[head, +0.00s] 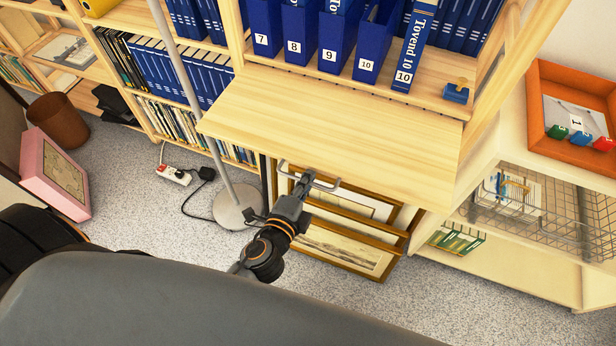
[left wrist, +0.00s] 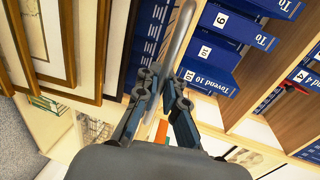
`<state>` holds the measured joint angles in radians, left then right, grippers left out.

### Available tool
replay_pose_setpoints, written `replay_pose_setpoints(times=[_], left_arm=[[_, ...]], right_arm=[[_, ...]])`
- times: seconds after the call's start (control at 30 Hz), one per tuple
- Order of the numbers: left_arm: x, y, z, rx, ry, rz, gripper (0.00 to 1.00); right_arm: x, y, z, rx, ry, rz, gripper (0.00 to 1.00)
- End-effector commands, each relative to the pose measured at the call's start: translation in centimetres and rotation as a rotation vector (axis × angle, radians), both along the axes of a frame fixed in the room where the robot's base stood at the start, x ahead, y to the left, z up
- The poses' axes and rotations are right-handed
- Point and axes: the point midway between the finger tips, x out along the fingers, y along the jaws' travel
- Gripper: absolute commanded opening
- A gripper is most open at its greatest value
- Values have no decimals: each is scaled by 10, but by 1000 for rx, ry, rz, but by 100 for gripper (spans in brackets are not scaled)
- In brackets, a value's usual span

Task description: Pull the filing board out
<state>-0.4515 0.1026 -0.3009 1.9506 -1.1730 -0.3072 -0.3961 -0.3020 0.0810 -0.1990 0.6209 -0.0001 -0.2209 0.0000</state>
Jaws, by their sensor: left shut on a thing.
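The filing board (head: 330,130) is a flat pale wooden panel that sticks out from the shelf unit below the blue binders. A grey bar handle (head: 334,187) shows at its front edge. My left gripper (head: 308,178) is at this handle, below the board's front edge, and is shut on the bar. In the left wrist view the fingers (left wrist: 170,82) close around the grey bar (left wrist: 181,40). My right gripper is in neither view.
Framed prints (head: 345,256) lean under the board. A lamp pole on a round base (head: 238,208) stands left of my gripper. A white cabinet with a wire basket (head: 545,215) is at the right. Speckled floor in front is partly free.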

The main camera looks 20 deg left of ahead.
Motion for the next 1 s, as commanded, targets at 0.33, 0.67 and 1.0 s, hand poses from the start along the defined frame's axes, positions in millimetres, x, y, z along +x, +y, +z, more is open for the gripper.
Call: replay_pose_setpoints(times=[0.33, 0.67, 1.0], left_arm=[[1, 0, 1, 0, -2, 1, 17], [-3, 0, 1, 0, -1, 0, 17], [-59, 2, 12, -2, 5, 5, 17]], right_arm=[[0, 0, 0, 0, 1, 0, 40], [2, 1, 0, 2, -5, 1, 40], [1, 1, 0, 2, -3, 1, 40]])
